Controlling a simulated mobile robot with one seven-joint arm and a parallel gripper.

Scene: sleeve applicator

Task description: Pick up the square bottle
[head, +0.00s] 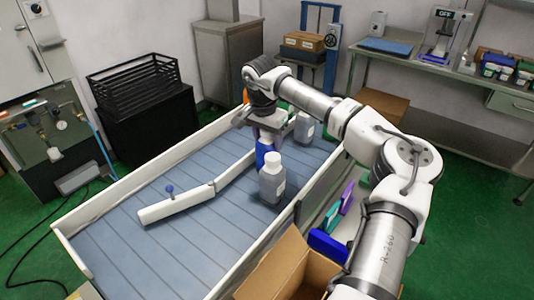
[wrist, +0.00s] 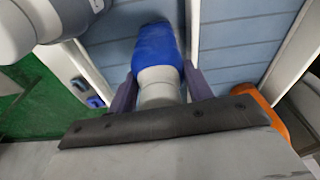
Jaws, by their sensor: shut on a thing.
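My gripper (wrist: 160,92) is shut on a blue bottle with a pale grey-white top; its fingers press on both sides of that top in the wrist view. The blue body (wrist: 156,48) shows beyond the fingers. In the head view the blue bottle (head: 264,153) hangs under or stands below my gripper (head: 268,137), partly hidden; I cannot tell whether it touches the slatted surface. Another grey bottle (head: 304,128) stands behind to the right, near my arm.
The slatted table (head: 110,262) has raised white rails. A jointed white guide bar (head: 178,206) with a blue knob lies across it, ending near the blue bottle. An open cardboard box (head: 285,270) and coloured items stand beyond the right rail. The front left of the surface is clear.

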